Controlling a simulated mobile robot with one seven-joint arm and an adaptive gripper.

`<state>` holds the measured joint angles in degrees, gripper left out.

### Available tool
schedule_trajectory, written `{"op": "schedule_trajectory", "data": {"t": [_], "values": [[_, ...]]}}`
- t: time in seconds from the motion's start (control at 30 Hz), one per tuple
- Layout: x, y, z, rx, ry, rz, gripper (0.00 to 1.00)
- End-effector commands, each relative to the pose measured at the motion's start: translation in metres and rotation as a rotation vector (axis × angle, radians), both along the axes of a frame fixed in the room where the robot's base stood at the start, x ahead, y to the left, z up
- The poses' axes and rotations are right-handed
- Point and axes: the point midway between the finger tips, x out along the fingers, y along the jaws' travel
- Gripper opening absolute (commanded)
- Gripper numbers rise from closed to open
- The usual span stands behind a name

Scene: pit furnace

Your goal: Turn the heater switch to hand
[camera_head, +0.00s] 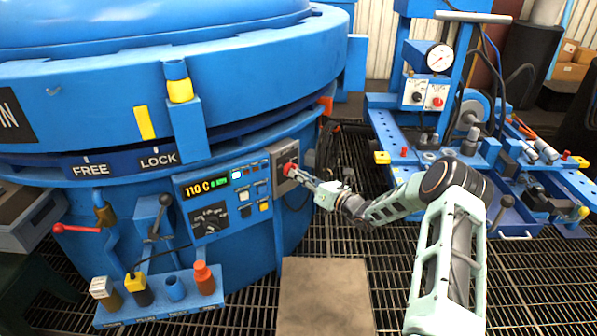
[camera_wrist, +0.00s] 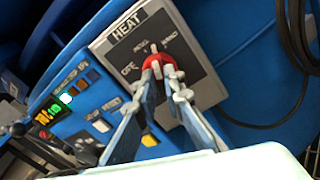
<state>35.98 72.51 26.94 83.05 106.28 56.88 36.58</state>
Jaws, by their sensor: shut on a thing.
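The heater switch is a red knob (camera_wrist: 158,61) on a grey plate (camera_wrist: 120,54) marked HEAT. Small labels stand to the knob's left, above it and to its upper right; they are too blurred to read surely. The knob's white pointer points up in the wrist view, between the upper and right labels. My gripper (camera_wrist: 163,72) is shut on the knob, with a finger on either side. In the head view the red knob (camera_head: 289,169) sits at the right end of the furnace's control panel, and my gripper (camera_head: 295,173) reaches it from the right.
The blue control panel (camera_head: 223,183) beside the switch carries a 110 C display, a dial and several buttons. A blue bench (camera_head: 480,200) with a pressure gauge stands at right. Dark cables (camera_wrist: 297,40) hang right of the plate.

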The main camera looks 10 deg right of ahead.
Motion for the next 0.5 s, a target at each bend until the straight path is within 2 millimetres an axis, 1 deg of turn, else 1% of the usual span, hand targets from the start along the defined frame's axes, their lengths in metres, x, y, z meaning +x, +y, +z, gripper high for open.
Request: {"op": "schedule_trajectory", "data": {"t": [0.03, 0.3, 0.5], "values": [[-0.0003, -0.0014, 0.0022, 0.036, 0.026, -0.002, 0.00], [-0.0003, -0.0011, 0.0011, 0.223, 0.160, -0.002, 0.00], [-0.0004, -0.0007, 0.0003, 0.324, 0.235, 0.000, 0.00]]}}
